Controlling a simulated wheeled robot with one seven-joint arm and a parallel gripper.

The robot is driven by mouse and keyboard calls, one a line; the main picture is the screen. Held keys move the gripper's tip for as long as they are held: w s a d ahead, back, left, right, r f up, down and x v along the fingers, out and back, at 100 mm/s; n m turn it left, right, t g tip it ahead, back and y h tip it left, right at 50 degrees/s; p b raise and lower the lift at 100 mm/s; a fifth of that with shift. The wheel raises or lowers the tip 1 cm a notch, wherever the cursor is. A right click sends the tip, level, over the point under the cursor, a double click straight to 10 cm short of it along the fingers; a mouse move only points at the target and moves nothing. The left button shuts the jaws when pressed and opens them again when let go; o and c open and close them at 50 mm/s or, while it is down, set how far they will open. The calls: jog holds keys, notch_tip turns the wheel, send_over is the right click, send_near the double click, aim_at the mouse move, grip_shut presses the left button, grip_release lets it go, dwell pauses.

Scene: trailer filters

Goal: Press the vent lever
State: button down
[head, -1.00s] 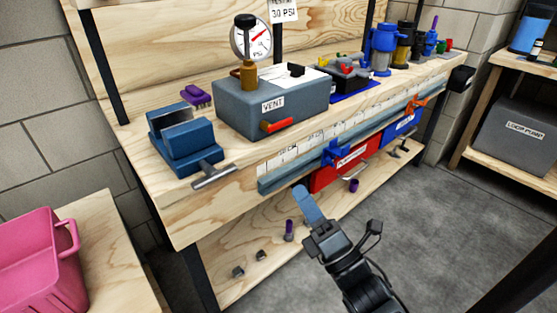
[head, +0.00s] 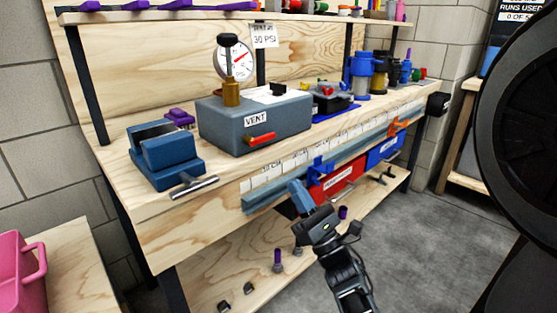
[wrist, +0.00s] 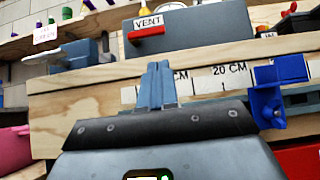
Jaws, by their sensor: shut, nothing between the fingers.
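The red vent lever (head: 261,138) sticks out from the front of the grey box with the VENT label (head: 255,118). It also shows in the wrist view (wrist: 147,32), left of centre near the top. My gripper (head: 296,187) is in front of the bench's front edge, below and a little right of the lever in the head view. Its blue fingers (wrist: 157,85) are together and empty, apart from the lever. In the wrist view they point up toward the ruler strip, below the lever.
A blue vise (head: 165,160) with a metal handle sits left of the box. A pressure gauge (head: 233,60) stands behind it. A blue clamp (wrist: 278,90) is on the bench's front edge, right of my fingers. Red and blue bins (head: 337,180) hang below the bench top.

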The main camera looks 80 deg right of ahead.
aim_at(276, 154)
jog(key=x, duration=1)
jog(key=shift+p, duration=0.4)
